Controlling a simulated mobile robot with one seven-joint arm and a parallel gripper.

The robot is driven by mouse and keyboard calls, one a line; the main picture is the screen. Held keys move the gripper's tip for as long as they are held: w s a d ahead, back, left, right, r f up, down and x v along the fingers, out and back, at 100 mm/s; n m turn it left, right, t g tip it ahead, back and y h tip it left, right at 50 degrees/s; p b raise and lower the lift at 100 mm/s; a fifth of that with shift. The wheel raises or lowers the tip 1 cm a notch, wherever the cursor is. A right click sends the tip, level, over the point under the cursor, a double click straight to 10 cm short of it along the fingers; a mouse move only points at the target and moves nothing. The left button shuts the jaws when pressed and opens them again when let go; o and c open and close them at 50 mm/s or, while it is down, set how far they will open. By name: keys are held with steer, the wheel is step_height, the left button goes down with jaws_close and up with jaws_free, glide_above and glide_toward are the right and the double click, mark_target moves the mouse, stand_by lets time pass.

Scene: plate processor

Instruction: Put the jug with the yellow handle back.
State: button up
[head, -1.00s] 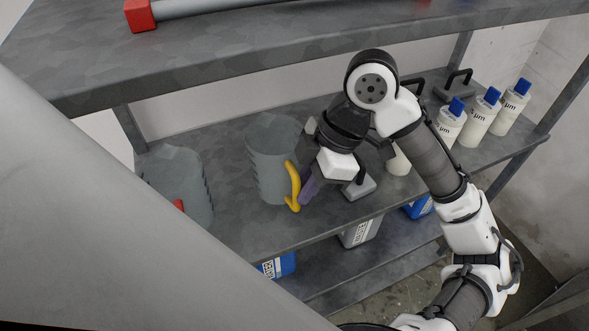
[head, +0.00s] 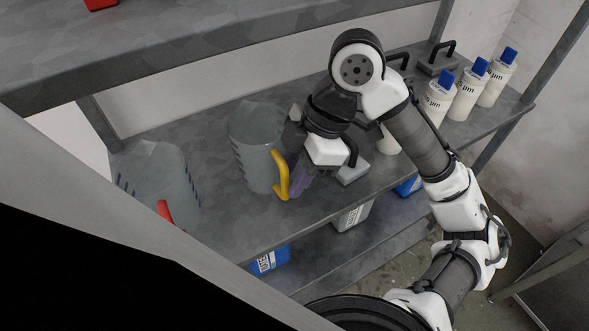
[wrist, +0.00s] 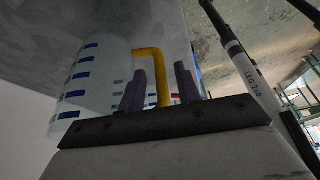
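The clear jug with the yellow handle (head: 253,150) stands upright on the middle shelf (head: 225,215). Its yellow handle (head: 281,175) faces my gripper. My gripper (head: 297,178) is just right of the handle, its purple fingers close to it. In the wrist view the two fingers (wrist: 160,78) are apart, with the yellow handle (wrist: 161,65) showing between them and space on the sides. Whether a finger touches the handle I cannot tell. The jug's blue-marked wall (wrist: 85,75) fills the left of the wrist view.
A second jug with a red handle (head: 160,180) stands at the left on the same shelf. White bottles with blue caps (head: 468,95) stand at the right. Containers (head: 270,260) sit on the lower shelf.

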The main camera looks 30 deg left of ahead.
steer(key=w+d+r+b, duration=0.3)
steer(key=w+d, duration=0.5)
steer(key=w, duration=0.2)
steer(key=shift+w, duration=0.25)
steer(key=shift+s, duration=0.1)
stand_by(0.4)
